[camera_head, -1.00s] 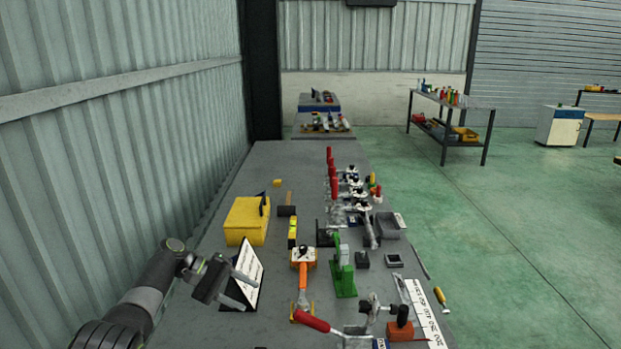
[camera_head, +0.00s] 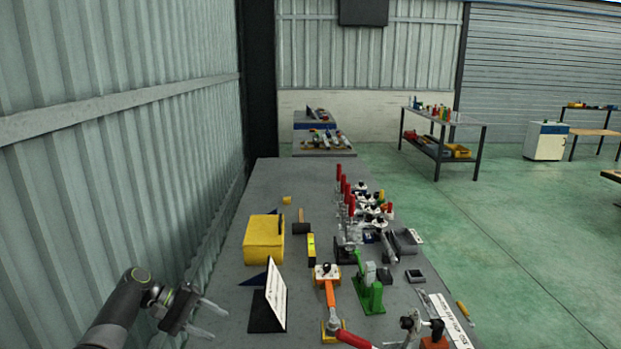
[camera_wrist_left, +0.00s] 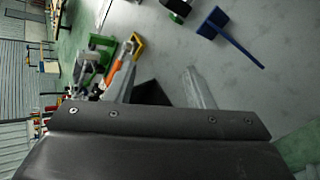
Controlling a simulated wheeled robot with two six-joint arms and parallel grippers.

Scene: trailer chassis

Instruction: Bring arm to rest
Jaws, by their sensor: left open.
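My left gripper (camera_head: 212,321) is at the lower left in the head view, over the left edge of the long grey workbench (camera_head: 262,185). Its two fingers are apart with nothing between them. In the left wrist view the two fingers (camera_wrist_left: 160,88) also stand apart and empty, above the grey bench top. The white sign with a black base (camera_head: 275,298) stands to the right of the gripper, apart from it. My right arm and gripper are not in view.
A yellow box (camera_head: 264,240), a green clamp (camera_head: 371,290), an orange-handled tool (camera_head: 330,296) and several red-handled clamps (camera_head: 350,205) crowd the bench. A corrugated wall (camera_head: 110,150) runs along the left. A blue tool (camera_wrist_left: 232,36) shows in the wrist view. Green floor (camera_head: 500,240) is open at right.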

